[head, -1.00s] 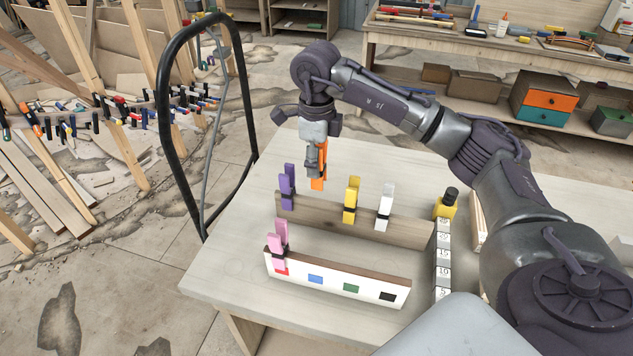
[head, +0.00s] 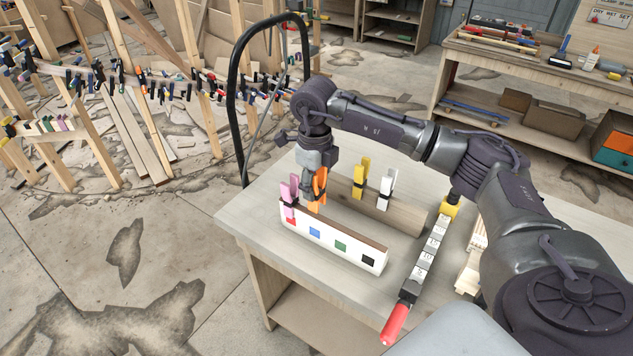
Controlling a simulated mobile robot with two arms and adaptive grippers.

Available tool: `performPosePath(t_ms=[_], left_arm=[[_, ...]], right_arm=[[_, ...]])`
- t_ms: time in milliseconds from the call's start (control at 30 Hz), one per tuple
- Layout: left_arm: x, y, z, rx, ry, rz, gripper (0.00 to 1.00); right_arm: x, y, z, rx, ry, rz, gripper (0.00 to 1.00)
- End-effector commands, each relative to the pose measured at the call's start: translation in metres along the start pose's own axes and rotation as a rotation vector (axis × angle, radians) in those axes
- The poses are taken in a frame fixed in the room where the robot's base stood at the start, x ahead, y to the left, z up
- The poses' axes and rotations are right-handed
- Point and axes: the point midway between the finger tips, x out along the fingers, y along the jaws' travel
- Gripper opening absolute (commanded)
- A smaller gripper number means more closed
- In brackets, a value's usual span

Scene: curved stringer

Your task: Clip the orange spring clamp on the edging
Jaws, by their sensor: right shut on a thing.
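My right gripper (head: 313,186) is shut on the orange spring clamp (head: 321,180) and holds it upright over the bench. The orange clamp is just right of the pink clamp (head: 288,191), close to the left part of the white-faced strip with coloured squares (head: 327,238). I cannot tell whether it touches the strip's top edge. The pink clamp sits on the strip's left end, above the red square. Yellow (head: 361,172) and white (head: 387,186) clamps stand on the brown board (head: 401,217) behind. My left gripper is not in view.
A marked bar (head: 424,258) with a red handle (head: 395,324) lies right of the strip. A black hoop frame (head: 236,95) stands at the bench's far left. A long curved piece with many clamps runs across the left background. The bench's front left is clear.

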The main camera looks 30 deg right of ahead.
Motion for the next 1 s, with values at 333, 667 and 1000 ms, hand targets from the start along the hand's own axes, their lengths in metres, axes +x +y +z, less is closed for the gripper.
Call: performPosePath(t_ms=[333, 667, 1000], left_arm=[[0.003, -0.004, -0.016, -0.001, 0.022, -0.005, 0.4], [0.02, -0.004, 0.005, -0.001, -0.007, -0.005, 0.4], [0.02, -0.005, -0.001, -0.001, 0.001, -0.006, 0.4]], right_arm=[[0.001, 0.0, 0.0, 0.0, 0.0, -0.001, 0.0], [0.021, 0.0, 0.0, -0.001, 0.0, 0.0, 0.0], [0.022, 0.0, 0.0, -0.001, 0.0, 0.0, 0.0]])
